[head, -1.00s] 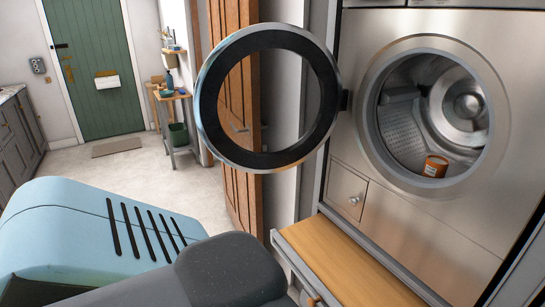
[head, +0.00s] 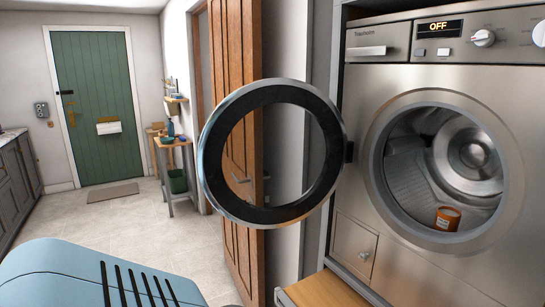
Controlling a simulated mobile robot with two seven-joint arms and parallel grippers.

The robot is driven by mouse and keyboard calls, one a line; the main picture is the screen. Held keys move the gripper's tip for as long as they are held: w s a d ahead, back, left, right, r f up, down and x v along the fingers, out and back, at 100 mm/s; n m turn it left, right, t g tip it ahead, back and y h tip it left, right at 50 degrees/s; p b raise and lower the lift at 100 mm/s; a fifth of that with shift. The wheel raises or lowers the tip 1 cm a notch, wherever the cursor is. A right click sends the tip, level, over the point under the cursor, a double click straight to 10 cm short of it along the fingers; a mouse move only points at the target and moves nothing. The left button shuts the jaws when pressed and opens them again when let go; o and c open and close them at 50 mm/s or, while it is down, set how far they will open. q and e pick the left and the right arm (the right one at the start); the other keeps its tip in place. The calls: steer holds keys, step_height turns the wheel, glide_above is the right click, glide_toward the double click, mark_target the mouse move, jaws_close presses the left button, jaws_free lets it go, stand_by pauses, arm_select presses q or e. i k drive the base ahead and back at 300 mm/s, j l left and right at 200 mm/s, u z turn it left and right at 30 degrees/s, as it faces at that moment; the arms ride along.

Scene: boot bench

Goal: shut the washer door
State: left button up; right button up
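The washer (head: 400,82) stands at the right with a brushed metal front. Its round door (head: 213,170), a dark ring with a metal rim, hangs wide open to the left from a hinge beside the opening. The drum (head: 408,190) is exposed, and an orange container (head: 447,218) sits inside at its lower front. The display reads OFF. A light blue part of my own body fills the lower left, apart from the door in the picture. Neither of my grippers shows in this view.
A brown wooden door (head: 243,200) stands behind the washer door. Tiled floor (head: 110,225) is open toward the green door (head: 92,150); grey cabinets (head: 15,190) line the left.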

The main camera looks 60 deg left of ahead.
mark_target(211, 141)
steer(key=j, duration=1.65)
steer(key=k+j, duration=0.1)
steer(key=j, duration=1.6)
steer(key=j+z, duration=0.1)
steer(key=j, duration=1.55)
steer(key=z, duration=1.05)
